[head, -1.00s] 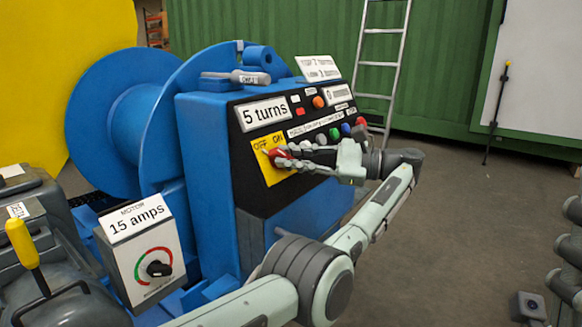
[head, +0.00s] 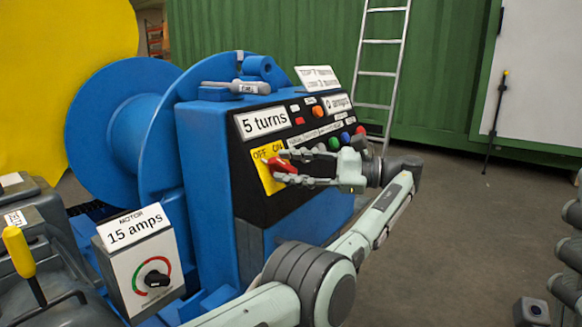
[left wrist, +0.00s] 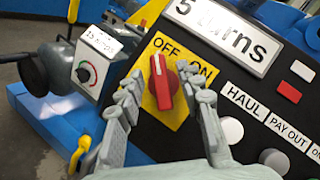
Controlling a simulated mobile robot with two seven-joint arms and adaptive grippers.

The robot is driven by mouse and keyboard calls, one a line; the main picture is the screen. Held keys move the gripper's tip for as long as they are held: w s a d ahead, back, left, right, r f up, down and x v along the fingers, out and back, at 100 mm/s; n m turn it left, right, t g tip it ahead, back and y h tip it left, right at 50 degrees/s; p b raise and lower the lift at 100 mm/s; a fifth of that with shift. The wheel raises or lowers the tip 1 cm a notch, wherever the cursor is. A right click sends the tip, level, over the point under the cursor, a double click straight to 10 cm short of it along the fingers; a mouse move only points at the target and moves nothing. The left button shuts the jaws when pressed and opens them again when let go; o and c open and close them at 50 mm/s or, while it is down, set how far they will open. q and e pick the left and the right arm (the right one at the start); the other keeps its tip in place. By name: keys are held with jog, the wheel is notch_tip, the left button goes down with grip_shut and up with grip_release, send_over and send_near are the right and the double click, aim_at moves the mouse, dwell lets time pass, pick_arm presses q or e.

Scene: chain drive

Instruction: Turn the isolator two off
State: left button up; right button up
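The isolator's red knob (head: 274,166) sits on a yellow OFF/ON plate (head: 268,183) on the dark front panel of a blue machine. In the left wrist view the red knob (left wrist: 163,84) has its white-marked end toward the OFF side of the yellow plate (left wrist: 172,118). My left gripper (head: 281,166) is at the panel with its fingers spread. In the left wrist view my left gripper (left wrist: 160,76) has one finger on each side of the knob, with visible gaps. No isolator number is readable. My right gripper is out of view.
A "5 turns" display (head: 263,122) is above the plate. Coloured buttons, including a green one (head: 334,143), are to its right. A motor box (head: 147,262) with a black dial and "15 amps" display stands lower left. A blue reel (head: 118,125) is behind.

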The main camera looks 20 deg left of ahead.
pick_arm(q)
notch_tip(320, 180, up, 10)
dwell(0.5)
